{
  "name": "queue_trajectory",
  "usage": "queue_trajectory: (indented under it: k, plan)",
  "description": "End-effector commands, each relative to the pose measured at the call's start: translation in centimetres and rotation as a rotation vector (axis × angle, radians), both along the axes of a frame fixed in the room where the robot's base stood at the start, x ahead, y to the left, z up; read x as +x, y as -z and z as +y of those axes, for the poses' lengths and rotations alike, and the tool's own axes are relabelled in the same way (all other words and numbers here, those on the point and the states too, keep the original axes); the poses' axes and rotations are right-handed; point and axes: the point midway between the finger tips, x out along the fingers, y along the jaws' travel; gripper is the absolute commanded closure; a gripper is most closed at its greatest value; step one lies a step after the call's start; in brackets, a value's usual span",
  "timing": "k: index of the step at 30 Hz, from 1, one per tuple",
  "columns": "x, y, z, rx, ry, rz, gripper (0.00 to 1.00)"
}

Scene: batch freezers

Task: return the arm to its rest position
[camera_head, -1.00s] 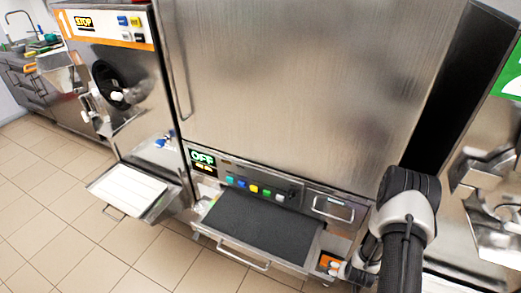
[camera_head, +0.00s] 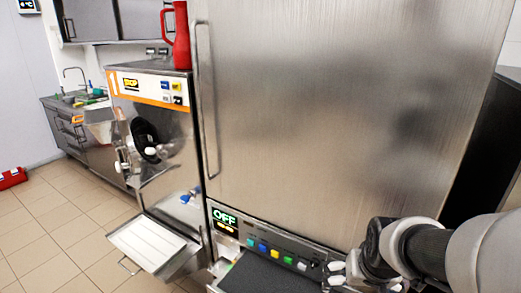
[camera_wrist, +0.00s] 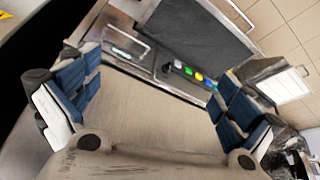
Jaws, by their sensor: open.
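My arm reaches in from the lower right of the head view. My gripper (camera_head: 334,274) is in front of the lower right part of the tall steel freezer cabinet (camera_head: 340,110). It overlaps the right end of the button panel (camera_head: 268,252) in the picture. In the wrist view my gripper (camera_wrist: 155,103) has its two blue-padded fingers wide apart, with nothing between them. A bare steel surface shows behind them. Whether the gripper touches the cabinet cannot be told.
A dark pull-out shelf (camera_head: 265,275) juts out below the panel, also seen in the wrist view (camera_wrist: 205,30). On the left stand a batch freezer marked 1 (camera_head: 155,130), its white tray (camera_head: 147,243) and a red jug (camera_head: 177,38) on top. Tiled floor (camera_head: 50,225) is free at left.

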Motion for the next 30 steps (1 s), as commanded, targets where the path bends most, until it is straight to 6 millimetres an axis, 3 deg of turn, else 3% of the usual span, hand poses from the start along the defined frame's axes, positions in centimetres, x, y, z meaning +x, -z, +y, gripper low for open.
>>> queue_trajectory:
  k: [1,6,12,15,20,30]
  plan:
    - [-1.5,-1.9,1.2,-0.001,-0.021,-0.013,0.01]
    - [-7.5,-5.7,4.2,0.001,-0.083,-0.015,0.01]
    - [-13.7,-7.6,6.4,0.006,-0.143,-0.013,0.01]
    - [-15.6,-7.8,6.9,0.007,-0.16,-0.01,0.01]
    - [-16.8,-7.9,7.1,0.009,-0.169,-0.007,0.01]
    - [-16.8,-7.9,7.1,0.009,-0.169,-0.006,0.01]
